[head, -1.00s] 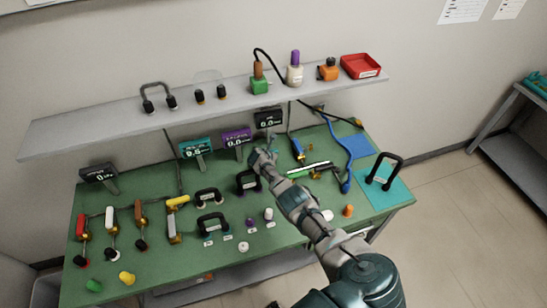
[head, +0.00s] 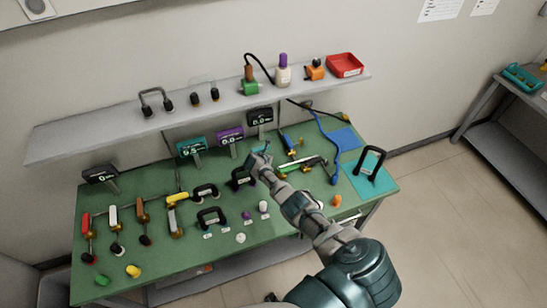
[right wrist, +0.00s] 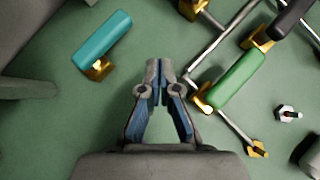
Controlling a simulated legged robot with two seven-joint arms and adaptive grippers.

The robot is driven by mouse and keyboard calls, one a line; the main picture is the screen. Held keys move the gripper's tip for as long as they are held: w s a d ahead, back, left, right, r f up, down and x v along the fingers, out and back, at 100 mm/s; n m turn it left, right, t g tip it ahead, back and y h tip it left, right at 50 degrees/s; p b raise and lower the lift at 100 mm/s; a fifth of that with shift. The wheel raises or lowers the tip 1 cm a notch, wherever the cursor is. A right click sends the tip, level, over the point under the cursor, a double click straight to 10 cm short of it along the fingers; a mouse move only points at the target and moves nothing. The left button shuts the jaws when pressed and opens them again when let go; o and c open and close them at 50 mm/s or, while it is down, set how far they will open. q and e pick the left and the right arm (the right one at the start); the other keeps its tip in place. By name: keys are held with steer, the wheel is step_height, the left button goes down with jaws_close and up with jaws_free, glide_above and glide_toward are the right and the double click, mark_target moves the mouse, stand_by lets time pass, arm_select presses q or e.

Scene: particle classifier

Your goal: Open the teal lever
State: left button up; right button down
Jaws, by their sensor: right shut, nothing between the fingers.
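The teal lever (right wrist: 103,38) shows in the right wrist view at the upper left, a teal handle on a brass fitting over the green bench. In the head view only a small teal bit of it (head: 267,146) shows beside my right gripper (head: 259,160). In the right wrist view my right gripper (right wrist: 154,68) is shut and empty, with its fingertips together. It is to the right of and below the teal lever in that picture, apart from it. My left gripper is not in view.
A green-handled lever (right wrist: 237,80) with metal pipes lies right of my right gripper in the wrist view. The grey shelf (head: 205,112) overhangs the back of the green bench (head: 190,255).

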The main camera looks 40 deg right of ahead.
steer(key=shift+s+f, duration=0.2)
steer(key=shift+f, duration=0.05)
steer(key=shift+s+r+b, duration=0.1)
steer(key=shift+s+b, duration=0.05)
steer(key=shift+b, duration=0.15)
arm_select(q)
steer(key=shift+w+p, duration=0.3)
steer(key=shift+p, duration=0.3)
arm_select(e)
steer(key=s+r, duration=0.2)
steer(key=s+a+r, duration=0.1)
steer(key=s+r, duration=0.1)
steer(key=shift+a+r, duration=0.1)
steer(key=shift+r, duration=0.05)
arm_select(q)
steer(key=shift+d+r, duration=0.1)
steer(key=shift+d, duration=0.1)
arm_select(e)
steer(key=shift+d, duration=0.25)
